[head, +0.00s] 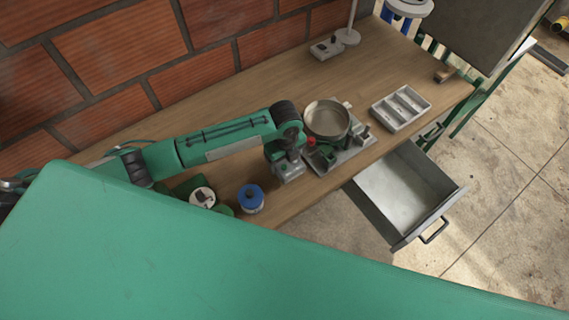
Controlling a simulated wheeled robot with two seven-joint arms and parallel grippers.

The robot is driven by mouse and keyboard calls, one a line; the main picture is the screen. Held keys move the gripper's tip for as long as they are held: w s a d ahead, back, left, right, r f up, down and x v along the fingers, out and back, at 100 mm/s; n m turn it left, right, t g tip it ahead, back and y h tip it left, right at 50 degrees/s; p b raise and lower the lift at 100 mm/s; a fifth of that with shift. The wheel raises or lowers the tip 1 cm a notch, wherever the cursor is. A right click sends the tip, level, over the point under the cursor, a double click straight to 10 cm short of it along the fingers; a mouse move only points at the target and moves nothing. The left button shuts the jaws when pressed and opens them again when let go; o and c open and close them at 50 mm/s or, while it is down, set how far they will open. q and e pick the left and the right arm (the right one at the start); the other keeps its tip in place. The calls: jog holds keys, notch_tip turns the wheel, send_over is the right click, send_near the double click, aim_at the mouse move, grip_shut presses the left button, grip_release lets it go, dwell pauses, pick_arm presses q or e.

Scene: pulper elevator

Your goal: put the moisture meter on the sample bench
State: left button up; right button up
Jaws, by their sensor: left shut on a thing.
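My left gripper (289,160) reaches in from the left, low over the wooden bench (210,101), and points down. It is shut on a small grey boxy thing (289,173), which looks like the moisture meter, though the wrist and fingers hide much of it. I cannot tell whether it touches the bench top. Just right of the gripper is a small green item with a red part (320,157), close to the grey base of a scale with a round metal pan (327,119). My right gripper is not in view.
A grey compartment tray (401,108) and a small brown block (445,74) are on the right. A blue-topped round container (250,199) is near the front edge. An open metal drawer (405,193) juts out in front.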

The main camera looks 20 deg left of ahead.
aim_at(285, 166)
pick_arm(q)
notch_tip(285, 166, down, 4)
jog(key=shift+r+p, duration=0.1)
jog(key=shift+p, duration=0.25)
jog(key=shift+f, duration=0.3)
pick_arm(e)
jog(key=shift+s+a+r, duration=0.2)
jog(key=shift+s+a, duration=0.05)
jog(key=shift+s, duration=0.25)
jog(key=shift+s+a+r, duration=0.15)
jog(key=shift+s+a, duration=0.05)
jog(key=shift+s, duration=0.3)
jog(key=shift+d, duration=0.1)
pick_arm(q)
jog(key=shift+f, duration=0.15)
jog(key=o, duration=1.1)
jog(key=shift+o, duration=0.2)
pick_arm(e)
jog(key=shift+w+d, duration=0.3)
pick_arm(q)
notch_tip(285, 166, up, 12)
jog(key=shift+r+b, duration=0.15)
jog(key=shift+b, duration=0.95)
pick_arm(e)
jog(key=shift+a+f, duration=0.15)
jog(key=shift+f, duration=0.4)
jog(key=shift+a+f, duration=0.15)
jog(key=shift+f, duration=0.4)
